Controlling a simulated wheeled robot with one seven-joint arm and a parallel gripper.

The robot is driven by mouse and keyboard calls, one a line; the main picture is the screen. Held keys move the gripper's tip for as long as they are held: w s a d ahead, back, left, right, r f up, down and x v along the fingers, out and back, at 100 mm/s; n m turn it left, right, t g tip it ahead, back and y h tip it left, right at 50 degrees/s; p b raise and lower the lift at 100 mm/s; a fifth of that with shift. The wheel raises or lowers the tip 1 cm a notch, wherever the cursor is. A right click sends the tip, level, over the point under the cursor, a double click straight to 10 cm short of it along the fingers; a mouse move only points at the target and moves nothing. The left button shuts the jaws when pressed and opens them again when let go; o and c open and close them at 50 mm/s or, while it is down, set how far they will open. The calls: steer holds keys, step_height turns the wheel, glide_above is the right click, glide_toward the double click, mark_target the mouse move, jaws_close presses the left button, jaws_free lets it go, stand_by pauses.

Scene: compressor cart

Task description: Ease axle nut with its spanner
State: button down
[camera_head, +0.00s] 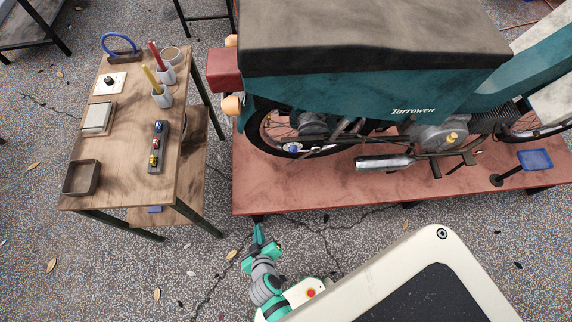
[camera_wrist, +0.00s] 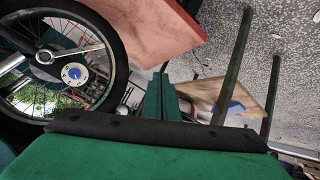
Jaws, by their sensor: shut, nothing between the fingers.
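The motorbike's rear wheel (camera_head: 268,133) stands on a red platform, and its hub carries a small blue-and-white part (camera_head: 291,149) where the axle sits. In the wrist view this shows as a blue disc with a pale rim (camera_wrist: 75,73), left of my gripper; the nut itself is too small to make out. A dark rack (camera_head: 152,162) on the wooden bench holds small blue, red and yellow pieces; I cannot tell whether any is a spanner. My gripper (camera_head: 257,232) is shut and empty in front of the platform's near edge. Its green fingers (camera_wrist: 163,98) also show in the wrist view.
The wooden bench (camera_head: 120,150) stands left of the bike, with tool cups (camera_head: 162,96), a blue looped object (camera_head: 120,44) and an open brown box (camera_head: 81,178). The red platform (camera_head: 330,192) lies ahead. A blue pedal-like plate (camera_head: 535,159) is at right. Speckled floor separates bench and platform.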

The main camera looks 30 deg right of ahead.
mark_target(299, 159)
steer(key=w+d+m+g+h, duration=0.1)
steer(key=w+d+g+h, duration=0.1)
steer(key=w+d+h, duration=0.2)
steer(key=w+d+m+g+h, duration=0.1)
steer(key=w+d+h, duration=0.3)
steer(key=w+d, duration=0.4)
steer(key=w+r, duration=0.1)
steer(key=w, duration=0.4)
steer(key=shift+w+d+m+g, duration=0.25)
steer(key=shift+m+g, duration=0.05)
steer(key=shift+g, duration=0.1)
steer(key=shift+w, duration=0.1)
steer(key=w+d+f, duration=0.2)
steer(key=d+f, duration=0.5)
steer(key=d, duration=0.3)
steer(key=shift+w+d, duration=0.2)
steer(key=shift+d, duration=0.15)
